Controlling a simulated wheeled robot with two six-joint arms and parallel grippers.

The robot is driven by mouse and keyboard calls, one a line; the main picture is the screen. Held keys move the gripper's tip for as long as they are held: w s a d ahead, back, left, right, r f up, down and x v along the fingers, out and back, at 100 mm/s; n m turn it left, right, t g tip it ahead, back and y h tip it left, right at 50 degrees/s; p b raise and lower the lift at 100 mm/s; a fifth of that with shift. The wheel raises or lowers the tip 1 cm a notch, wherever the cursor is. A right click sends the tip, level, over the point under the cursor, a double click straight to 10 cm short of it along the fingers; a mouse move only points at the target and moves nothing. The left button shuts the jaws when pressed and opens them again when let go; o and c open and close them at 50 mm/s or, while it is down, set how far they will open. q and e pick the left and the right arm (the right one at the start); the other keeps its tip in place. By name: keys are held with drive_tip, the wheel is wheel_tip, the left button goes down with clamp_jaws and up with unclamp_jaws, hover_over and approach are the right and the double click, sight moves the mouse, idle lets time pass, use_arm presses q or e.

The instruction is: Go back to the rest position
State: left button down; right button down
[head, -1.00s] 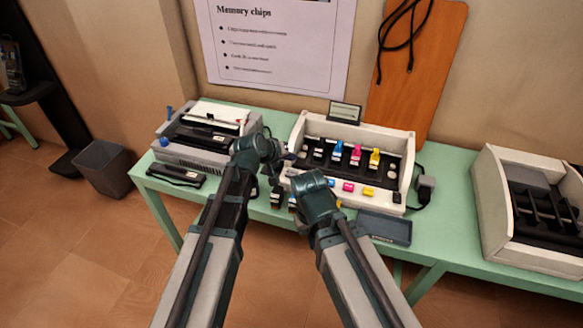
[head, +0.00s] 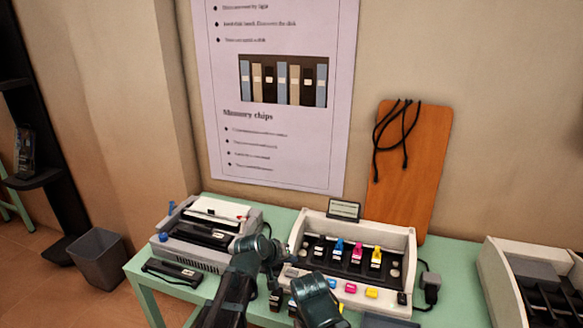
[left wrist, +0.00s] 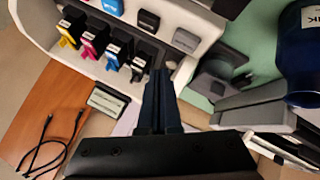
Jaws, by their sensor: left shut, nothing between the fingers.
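My left gripper (head: 283,268) is at the left front of the white printer (head: 410,245), partly hidden by its own arm in the head view. The printer holds a row of cartridges, including a cyan one (head: 339,248), a magenta one (head: 357,253) and a yellow one (head: 376,256).
A grey printer (head: 208,258) stands left on the green table (head: 455,252), a black cartridge (head: 172,271) before it. Another white machine (head: 500,285) is at the right. An orange board (head: 425,165) and a poster (head: 270,150) are behind. A bin (head: 98,255) stands left.

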use_arm(q)
drive_tip(key=s+a+f+m+g+y, duration=0.1)
drive_tip(key=s+a+f+g+y, duration=0.1)
drive_tip(key=s, duration=0.6)
drive_tip(key=s+a+f+m+g+y, duration=0.2)
drive_tip(key=s, duration=0.6)
drive_tip(key=s+a+f+m+g+y, duration=0.1)
drive_tip(key=s+f+m+g+y, duration=0.1)
drive_tip(key=s, duration=0.6)
drive_tip(key=shift+s+a+g+y, duration=0.3)
drive_tip(key=shift+a+g, duration=0.1)
drive_tip(key=shift+g, duration=0.2)
